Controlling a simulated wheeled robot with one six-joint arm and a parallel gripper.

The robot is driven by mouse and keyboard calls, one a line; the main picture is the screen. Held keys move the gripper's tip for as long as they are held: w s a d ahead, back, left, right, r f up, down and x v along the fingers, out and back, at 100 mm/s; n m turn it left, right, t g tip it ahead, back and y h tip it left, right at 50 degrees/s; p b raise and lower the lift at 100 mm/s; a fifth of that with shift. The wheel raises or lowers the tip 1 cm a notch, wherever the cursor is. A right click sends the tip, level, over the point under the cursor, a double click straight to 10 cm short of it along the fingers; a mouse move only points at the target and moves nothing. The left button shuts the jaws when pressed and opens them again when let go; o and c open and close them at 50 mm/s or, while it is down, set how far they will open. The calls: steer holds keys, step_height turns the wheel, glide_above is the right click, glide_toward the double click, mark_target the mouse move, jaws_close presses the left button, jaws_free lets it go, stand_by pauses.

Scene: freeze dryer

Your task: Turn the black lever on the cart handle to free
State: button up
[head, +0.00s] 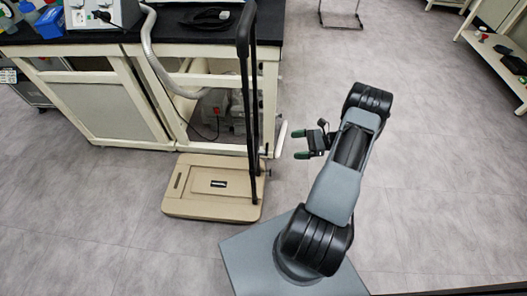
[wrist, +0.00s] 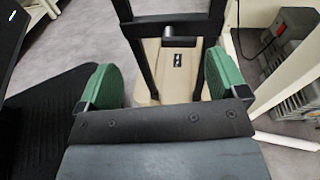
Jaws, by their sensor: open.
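The beige cart (head: 188,208) stands on the floor, with its tall black handle (head: 245,85) rising from its right side. In the wrist view the handle's two black posts (wrist: 214,62) stand ahead, with the cart deck (wrist: 153,62) behind them. The short black lever (wrist: 180,40) shows between the posts, ahead of my fingers and right of their middle. In the head view it is too small to tell clearly. My gripper (head: 300,144) is open and empty, to the right of the handle and apart from it. Its green fingers (wrist: 160,84) are spread wide.
A black-topped lab bench (head: 110,38) with cream legs stands behind the cart, carrying equipment. A grey hose (head: 152,55) hangs over its edge. A grey machine (wrist: 297,70) sits under the bench at the right of the wrist view. The floor (head: 430,140) to the right is mostly clear.

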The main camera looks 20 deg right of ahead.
steer(key=m+t+b, duration=0.1)
steer(key=m+t, duration=0.1)
glide_toward(267, 148)
steer(key=s+v, duration=0.1)
steer(key=v, duration=0.2)
steer(key=shift+t, duration=0.3)
steer(key=b+x, duration=0.1)
steer(key=x, duration=0.5)
steer(key=b+x, duration=0.1)
steer(key=x, duration=0.6)
steer(key=shift+w+a+f, duration=0.2)
steer(key=shift+w, duration=0.1)
steer(key=c, duration=0.9)
